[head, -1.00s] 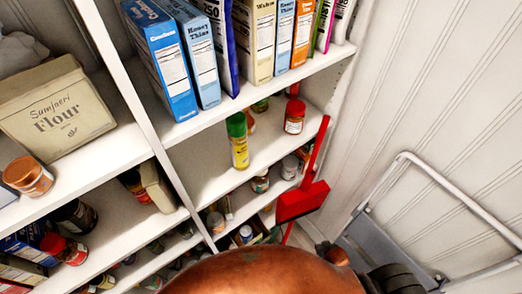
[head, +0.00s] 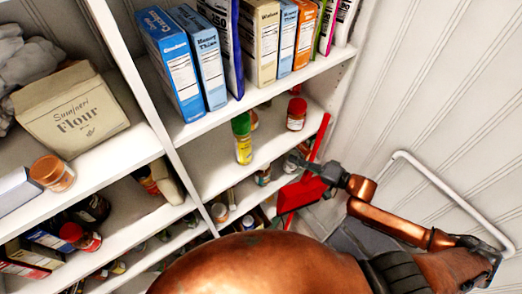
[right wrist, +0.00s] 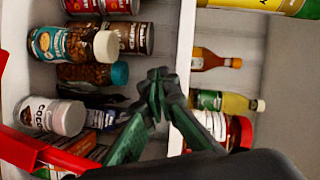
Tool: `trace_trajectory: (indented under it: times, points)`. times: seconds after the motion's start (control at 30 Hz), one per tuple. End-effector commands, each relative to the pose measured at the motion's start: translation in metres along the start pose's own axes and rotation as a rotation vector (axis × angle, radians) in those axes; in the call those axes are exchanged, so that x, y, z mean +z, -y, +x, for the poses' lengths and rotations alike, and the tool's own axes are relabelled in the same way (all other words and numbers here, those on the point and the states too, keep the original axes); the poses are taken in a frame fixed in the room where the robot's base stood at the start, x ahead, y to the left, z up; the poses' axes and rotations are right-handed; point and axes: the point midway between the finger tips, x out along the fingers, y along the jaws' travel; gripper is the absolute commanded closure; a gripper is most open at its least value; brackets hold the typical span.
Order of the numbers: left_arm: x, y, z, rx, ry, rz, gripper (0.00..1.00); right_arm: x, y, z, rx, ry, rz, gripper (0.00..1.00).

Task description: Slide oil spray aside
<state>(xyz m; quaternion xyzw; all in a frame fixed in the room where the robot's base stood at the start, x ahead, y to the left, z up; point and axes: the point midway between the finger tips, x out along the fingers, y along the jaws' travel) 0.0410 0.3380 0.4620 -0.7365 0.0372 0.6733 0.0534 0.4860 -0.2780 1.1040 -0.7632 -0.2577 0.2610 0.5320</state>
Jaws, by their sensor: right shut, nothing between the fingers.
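The oil spray, a yellow can with a green cap (head: 243,150), stands upright on the middle shelf of the right-hand unit. A yellow body with a green end at the top right of the right wrist view (right wrist: 255,4) looks like the same can, cut off by the frame edge. My right gripper (head: 290,161) is at the front of that shelf, to the right of the can and apart from it. In the right wrist view its dark fingers (right wrist: 157,76) meet at the tips with nothing between them. My left gripper is not in view.
A red-lidded jar (head: 296,116) stands behind, right of the can. A red dustpan-like tool (head: 300,194) leans by my right gripper. Boxes (head: 172,62) fill the shelf above. Small jars crowd the shelf below. Bare shelf lies left of the can (head: 208,165).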

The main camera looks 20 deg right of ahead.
Motion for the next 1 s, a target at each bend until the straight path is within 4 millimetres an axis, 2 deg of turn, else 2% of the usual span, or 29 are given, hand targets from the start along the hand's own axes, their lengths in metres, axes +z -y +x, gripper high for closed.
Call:
trace_trajectory:
  times: [0.03,0.1,0.2,0.37,0.57,0.9,1.0]
  points:
    - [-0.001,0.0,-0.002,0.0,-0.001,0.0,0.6,-0.002,0.015,-0.005,-0.037,0.043,0.055,1.0]
    - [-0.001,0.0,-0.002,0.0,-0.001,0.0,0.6,-0.002,0.034,-0.011,-0.086,0.093,0.144,1.0]
    - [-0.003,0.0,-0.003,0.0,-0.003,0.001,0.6,-0.002,0.052,-0.018,-0.128,0.147,0.232,1.0]
    - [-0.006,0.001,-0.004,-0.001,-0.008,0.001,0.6,-0.002,0.065,-0.019,-0.155,0.182,0.292,1.0]
    - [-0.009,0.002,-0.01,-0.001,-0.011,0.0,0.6,0.002,0.073,0.009,-0.161,0.182,0.294,1.0]
    - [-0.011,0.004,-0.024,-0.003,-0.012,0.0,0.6,0.013,0.085,0.076,-0.159,0.181,0.292,1.0]
    - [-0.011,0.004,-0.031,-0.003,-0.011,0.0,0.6,0.026,0.09,0.084,-0.156,0.181,0.296,1.0]
